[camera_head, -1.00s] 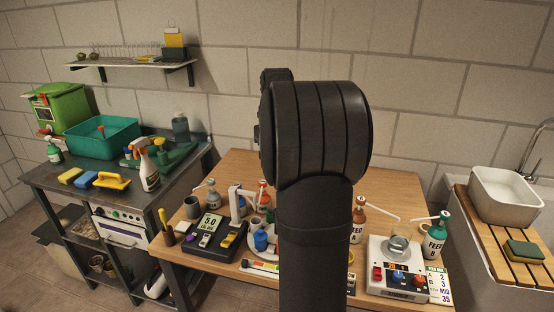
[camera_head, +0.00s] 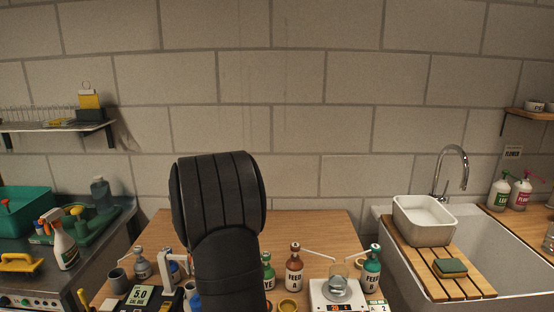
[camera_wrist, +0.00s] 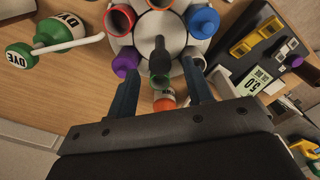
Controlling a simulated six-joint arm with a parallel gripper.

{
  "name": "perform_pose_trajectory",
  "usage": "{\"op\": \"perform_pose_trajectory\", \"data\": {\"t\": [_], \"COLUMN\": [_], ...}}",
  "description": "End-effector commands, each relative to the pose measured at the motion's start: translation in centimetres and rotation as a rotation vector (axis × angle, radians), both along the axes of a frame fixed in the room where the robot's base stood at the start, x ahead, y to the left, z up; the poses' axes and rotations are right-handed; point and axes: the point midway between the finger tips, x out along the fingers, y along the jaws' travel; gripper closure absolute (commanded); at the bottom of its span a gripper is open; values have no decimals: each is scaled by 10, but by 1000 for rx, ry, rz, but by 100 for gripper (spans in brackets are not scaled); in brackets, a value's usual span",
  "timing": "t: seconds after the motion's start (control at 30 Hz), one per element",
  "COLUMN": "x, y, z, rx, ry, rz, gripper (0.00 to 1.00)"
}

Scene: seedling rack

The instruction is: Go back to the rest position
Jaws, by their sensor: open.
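My gripper (camera_wrist: 160,84) shows in the wrist view with its two blue fingers apart and nothing held between them. Beyond the fingers is a round white carousel (camera_wrist: 150,28) with several coloured cups and a dark central post (camera_wrist: 160,55). A bottle with an orange band (camera_wrist: 164,98) shows in the gap, partly hidden by the gripper body. In the head view my black arm stands upright over the table, and the gripper is hidden behind it.
The wooden table (camera_head: 310,228) holds a brown FEED A bottle (camera_head: 294,270), a green FEED B bottle (camera_head: 372,268) and a white device with a glass beaker (camera_head: 338,288). A sink (camera_head: 490,262) stands right. The table's back is clear.

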Motion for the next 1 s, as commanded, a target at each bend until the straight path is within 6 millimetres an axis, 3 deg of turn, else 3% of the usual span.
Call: {"op": "perform_pose_trajectory", "data": {"t": [0.23, 0.67, 0.83, 1.0], "x": [0, 0, 1, 1], "y": [0, 0, 0, 0], "z": [-22, -22, -6, 25], "rx": [0, 1, 1, 2], "ry": [1, -1, -4, -6], "rz": [0, -5, 0, 0], "gripper": [53, 53, 53, 53]}}
